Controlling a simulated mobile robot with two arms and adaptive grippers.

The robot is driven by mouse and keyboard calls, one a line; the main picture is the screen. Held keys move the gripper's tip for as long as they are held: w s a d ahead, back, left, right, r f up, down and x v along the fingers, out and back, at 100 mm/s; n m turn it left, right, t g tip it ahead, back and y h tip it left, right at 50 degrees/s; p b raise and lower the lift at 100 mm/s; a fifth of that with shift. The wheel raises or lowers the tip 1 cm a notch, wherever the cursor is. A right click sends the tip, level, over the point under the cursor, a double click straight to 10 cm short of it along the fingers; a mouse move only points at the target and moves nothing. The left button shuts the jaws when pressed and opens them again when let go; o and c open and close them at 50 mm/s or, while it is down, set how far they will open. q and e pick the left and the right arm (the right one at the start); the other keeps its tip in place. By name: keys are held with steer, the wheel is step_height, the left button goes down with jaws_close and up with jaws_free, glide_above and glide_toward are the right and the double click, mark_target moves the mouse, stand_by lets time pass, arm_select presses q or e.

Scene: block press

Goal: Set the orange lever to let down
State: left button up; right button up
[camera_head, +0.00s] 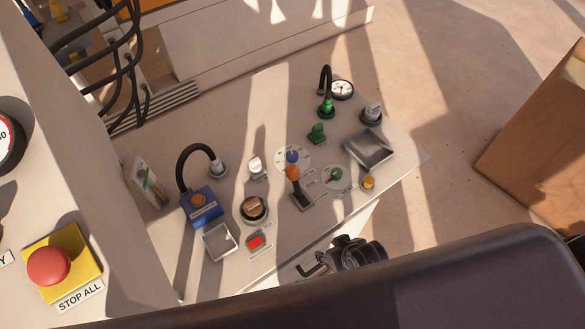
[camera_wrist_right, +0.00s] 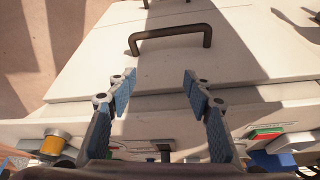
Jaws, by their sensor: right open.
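The orange lever (camera_head: 293,173) stands in the middle of the control panel (camera_head: 228,190) in the head view. Its orange knob is at the far end of a dark slot plate, just in front of a blue knob. The small labels beside it are too small to read. My right gripper (camera_head: 347,254) is at the panel's front edge in the head view, apart from the lever. In the right wrist view, my right gripper (camera_wrist_right: 159,88) is open with nothing between its fingers. The orange knob cannot be made out there. My left gripper is out of view.
Around the lever are a green knob (camera_head: 335,175), a yellow knob (camera_head: 368,182), a brown dial (camera_head: 254,208) and a red switch (camera_head: 257,241). Black and green hoses rise behind. A dark handle (camera_wrist_right: 170,39) on a pale front lies beyond my right fingers. A STOP ALL button (camera_head: 49,266) is at left.

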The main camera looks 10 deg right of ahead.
mark_target(295, 175)
steer(key=w+a+r+t, duration=0.1)
steer(key=w+r, duration=0.1)
steer(key=w, duration=0.1)
steer(key=w+a+r+t, duration=0.1)
steer(key=w+r+t, duration=0.1)
steer(key=w+r, duration=0.1)
steer(key=w+a+r+t+y, duration=0.1)
steer(key=w+r, duration=0.2)
steer(key=shift+a+r+p, duration=0.1)
steer(key=shift+a+p, duration=0.2)
steer(key=shift+a, duration=0.05)
steer(key=w+r+t, duration=0.1)
steer(key=w+r, duration=0.1)
steer(key=w+a+r+t, duration=0.1)
steer(key=w+r+t, duration=0.1)
steer(key=w+a+r+m+t, duration=0.1)
steer(key=w+r, duration=0.1)
steer(key=shift+r+t+y, duration=0.15)
steer(key=shift+t+y, duration=0.15)
steer(key=shift+w, duration=0.35)
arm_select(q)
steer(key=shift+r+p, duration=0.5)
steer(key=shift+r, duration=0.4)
arm_select(e)
steer(key=shift+x, duration=3.5)
steer(key=shift+c, duration=0.6)
jaws_close()
